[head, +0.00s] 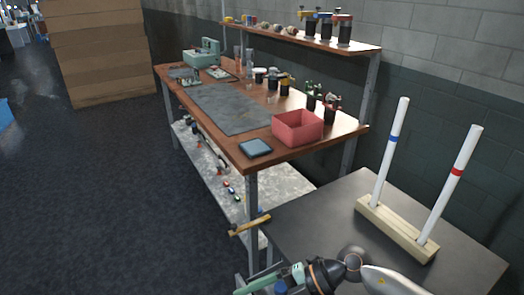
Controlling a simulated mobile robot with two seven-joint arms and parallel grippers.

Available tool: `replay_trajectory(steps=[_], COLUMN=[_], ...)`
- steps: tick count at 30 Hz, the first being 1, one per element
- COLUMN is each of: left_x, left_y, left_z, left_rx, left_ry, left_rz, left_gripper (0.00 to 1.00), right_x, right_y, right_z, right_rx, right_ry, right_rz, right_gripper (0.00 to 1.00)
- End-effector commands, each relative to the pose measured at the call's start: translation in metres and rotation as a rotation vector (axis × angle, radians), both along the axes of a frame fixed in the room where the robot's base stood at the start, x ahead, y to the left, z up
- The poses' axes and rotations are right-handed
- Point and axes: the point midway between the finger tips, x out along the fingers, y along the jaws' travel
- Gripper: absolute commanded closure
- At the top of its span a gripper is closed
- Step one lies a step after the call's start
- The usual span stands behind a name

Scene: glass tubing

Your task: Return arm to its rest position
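Part of one of my arms shows at the bottom edge, with a white link on the right and dark and teal parts further left. It comes in from the right, so I take it as my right arm. The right gripper (262,285) seems to be at its left end, low beside the dark table, partly cut off by the frame. Its fingers cannot be made out, nor whether it holds anything. My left arm and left gripper are not in view.
A dark table (315,217) bears a wooden block (395,230) with two upright, slightly tilted white tubes, blue-banded (390,155) and red-banded (449,186). Behind is a wooden workbench (190,101) with a pink bin (297,128), jars and a shelf (300,40).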

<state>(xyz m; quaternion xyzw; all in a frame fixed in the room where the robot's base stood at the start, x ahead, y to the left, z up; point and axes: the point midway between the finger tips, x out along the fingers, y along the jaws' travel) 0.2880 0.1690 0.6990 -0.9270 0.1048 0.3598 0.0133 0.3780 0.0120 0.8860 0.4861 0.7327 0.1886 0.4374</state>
Motion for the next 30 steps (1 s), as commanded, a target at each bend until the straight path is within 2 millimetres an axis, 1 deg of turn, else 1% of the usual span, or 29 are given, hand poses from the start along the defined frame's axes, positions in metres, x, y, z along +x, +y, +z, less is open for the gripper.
replay_trajectory(steps=[1,2,3,5,6,8,9,11,12,14,15,16,17,18,19,20,21,24,25,27,30], left_x=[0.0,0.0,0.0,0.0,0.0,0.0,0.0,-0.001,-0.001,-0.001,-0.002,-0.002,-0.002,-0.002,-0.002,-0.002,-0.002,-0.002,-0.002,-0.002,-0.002], left_y=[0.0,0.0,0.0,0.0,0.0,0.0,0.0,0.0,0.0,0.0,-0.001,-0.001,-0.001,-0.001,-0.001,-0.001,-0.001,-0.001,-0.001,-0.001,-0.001], left_z=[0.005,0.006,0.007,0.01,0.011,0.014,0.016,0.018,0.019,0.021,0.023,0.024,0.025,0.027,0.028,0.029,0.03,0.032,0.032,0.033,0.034], left_rx=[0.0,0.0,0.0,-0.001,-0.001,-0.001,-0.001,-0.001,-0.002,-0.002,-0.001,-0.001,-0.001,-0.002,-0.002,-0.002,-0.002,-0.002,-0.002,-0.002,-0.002], left_ry=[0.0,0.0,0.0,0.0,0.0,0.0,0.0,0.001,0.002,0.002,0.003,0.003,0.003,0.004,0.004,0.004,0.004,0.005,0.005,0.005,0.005], left_rz=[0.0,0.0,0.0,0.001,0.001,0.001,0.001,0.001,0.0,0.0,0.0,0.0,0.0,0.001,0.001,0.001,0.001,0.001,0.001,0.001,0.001], left_gripper=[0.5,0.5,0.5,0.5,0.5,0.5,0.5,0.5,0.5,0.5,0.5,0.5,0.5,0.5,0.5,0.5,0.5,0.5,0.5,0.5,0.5], right_x=[-0.007,-0.008,-0.006,0.002,0.009,0.022,0.03,0.041,0.047,0.052,0.051,0.048,0.044,0.034,0.025,0.014,-0.001,-0.039,-0.05,-0.07,-0.087], right_y=[0.019,0.026,0.033,0.036,0.034,0.024,0.014,-0.005,-0.02,-0.044,-0.062,-0.075,-0.088,-0.105,-0.117,-0.128,-0.141,-0.162,-0.167,-0.174,-0.179], right_z=[0.018,0.029,0.043,0.06,0.069,0.075,0.076,0.069,0.06,0.04,0.023,0.008,-0.007,-0.029,-0.045,-0.061,-0.08,-0.117,-0.125,-0.139,-0.15], right_rx=[0.15,0.232,0.334,0.472,0.551,0.649,0.699,0.752,0.772,0.777,0.767,0.749,0.727,0.687,0.651,0.612,0.56,0.437,0.406,0.348,0.296], right_ry=[0.036,0.05,0.073,0.107,0.134,0.178,0.209,0.263,0.301,0.366,0.414,0.453,0.493,0.55,0.593,0.636,0.689,0.806,0.837,0.89,0.938], right_rz=[-0.055,-0.097,-0.161,-0.28,-0.367,-0.515,-0.62,-0.786,-0.899,-1.074,-1.19,-1.275,-1.359,-1.466,-1.541,-1.608,-1.684,-1.821,-1.849,-1.895,-1.931], right_gripper=[0.2,0.2,0.2,0.2,0.2,0.2,0.2,0.2,0.2,0.2,0.2,0.2,0.2,0.2,0.2,0.2,0.2,0.2,0.2,0.2,0.2])
